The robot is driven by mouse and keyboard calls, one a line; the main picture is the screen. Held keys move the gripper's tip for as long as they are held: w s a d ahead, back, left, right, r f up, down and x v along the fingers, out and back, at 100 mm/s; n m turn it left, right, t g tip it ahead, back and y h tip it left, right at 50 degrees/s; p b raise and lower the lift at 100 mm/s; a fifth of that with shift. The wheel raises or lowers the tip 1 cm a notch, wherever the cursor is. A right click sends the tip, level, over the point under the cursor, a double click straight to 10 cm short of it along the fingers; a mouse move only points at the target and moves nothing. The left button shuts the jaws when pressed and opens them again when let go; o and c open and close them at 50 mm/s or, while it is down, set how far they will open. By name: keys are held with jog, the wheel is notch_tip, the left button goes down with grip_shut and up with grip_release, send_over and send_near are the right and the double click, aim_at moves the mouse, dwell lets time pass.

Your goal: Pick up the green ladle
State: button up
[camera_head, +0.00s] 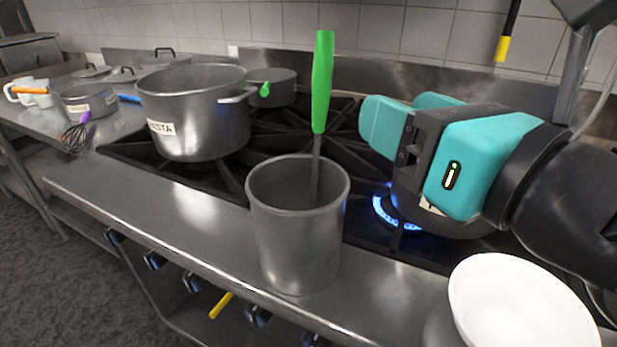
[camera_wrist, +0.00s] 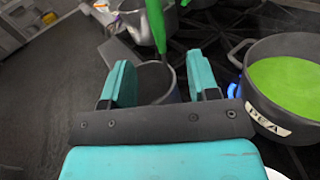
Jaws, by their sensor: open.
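The green ladle (camera_head: 322,82) stands upright in a grey metal canister (camera_head: 297,235) on the front ledge of the stove. Its green handle rises well above the rim, and its lower end is hidden inside. My gripper (camera_head: 392,118) is to the right of the handle in the head view, apart from it, with open, empty jaws. In the wrist view my gripper (camera_wrist: 160,85) has its two teal fingers spread. The ladle handle (camera_wrist: 156,22) shows beyond and between them, and the canister (camera_wrist: 153,80) is seen between the fingers.
A pasta pot (camera_head: 195,115) stands on the stove to the left. A pot of green soup labelled PEA (camera_wrist: 290,80) is beside my gripper, over a lit blue burner (camera_head: 390,208). A white bowl (camera_head: 520,305) is at front right. A whisk (camera_head: 76,137) lies at far left.

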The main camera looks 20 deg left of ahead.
aim_at(314, 73)
jog(key=p+x, duration=0.3)
jog(key=p, duration=0.1)
jog(key=p+x, duration=0.2)
jog(key=p, duration=0.2)
jog(key=p+x, duration=0.3)
jog(key=p, duration=0.1)
jog(key=shift+w+a+r+p, duration=0.1)
jog(key=shift+a+r+p, duration=0.2)
jog(key=shift+w+a+f+p, duration=0.2)
jog(key=shift+w+a+p, duration=0.1)
jog(key=shift+a, duration=0.05)
jog(key=p+x, duration=0.4)
jog(key=shift+a+r+p, duration=0.3)
jog(key=shift+a+p, duration=0.05)
jog(key=shift+p, duration=0.05)
jog(key=shift+w+a+f, duration=0.2)
jog(key=shift+a+f, duration=0.05)
jog(key=shift+a, duration=0.05)
jog(key=c, duration=1)
jog(key=shift+r, duration=0.1)
